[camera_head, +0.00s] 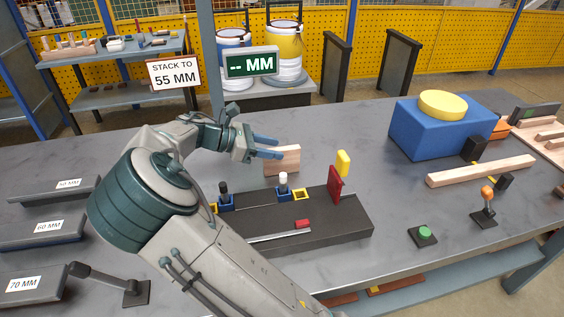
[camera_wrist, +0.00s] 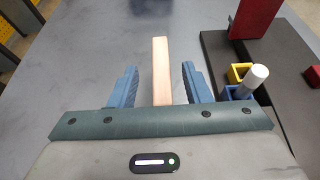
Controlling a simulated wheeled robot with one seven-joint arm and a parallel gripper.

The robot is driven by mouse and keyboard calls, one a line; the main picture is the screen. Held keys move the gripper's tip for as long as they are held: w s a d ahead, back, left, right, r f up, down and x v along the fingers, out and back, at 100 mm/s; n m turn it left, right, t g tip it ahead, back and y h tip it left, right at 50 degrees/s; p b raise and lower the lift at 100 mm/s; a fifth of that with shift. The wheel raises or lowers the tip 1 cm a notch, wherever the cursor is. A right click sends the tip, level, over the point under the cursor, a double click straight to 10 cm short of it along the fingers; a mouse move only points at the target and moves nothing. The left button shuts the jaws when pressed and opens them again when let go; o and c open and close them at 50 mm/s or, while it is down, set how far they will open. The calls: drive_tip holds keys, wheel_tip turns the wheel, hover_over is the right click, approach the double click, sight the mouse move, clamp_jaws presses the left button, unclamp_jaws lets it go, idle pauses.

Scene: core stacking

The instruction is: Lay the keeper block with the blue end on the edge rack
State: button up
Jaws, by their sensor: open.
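My gripper (camera_head: 278,148) is open beside a thin, pale wooden block (camera_head: 288,164) that stands on the table behind the black fixture (camera_head: 335,228). In the wrist view the open fingers (camera_wrist: 160,72) lie on either side of this block (camera_wrist: 161,50), with a gap on each side. I see no blue end on it; its lower part is partly hidden. I cannot tell which piece is the keeper block. Grey trays labelled 50 MM (camera_head: 30,191), 60 MM (camera_head: 25,235) and 70 MM (camera_head: 45,272) lie at the left; I cannot tell which thing is the edge rack.
The fixture bears a white-topped peg (camera_head: 283,181), a black-topped peg (camera_head: 224,188) and an upright red plate (camera_head: 335,184). A blue box (camera_head: 430,135) with a yellow dome, a long wooden bar (camera_head: 480,165) and a green button (camera_head: 425,233) are at the right.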

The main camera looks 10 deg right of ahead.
sight(279, 149)
drive_tip(key=x, duration=0.3)
drive_tip(key=shift+s+d, duration=0.1)
drive_tip(key=shift+d, duration=0.05)
drive_tip(key=shift+c, duration=0.3)
clamp_jaws()
drive_tip(key=shift+r, duration=0.1)
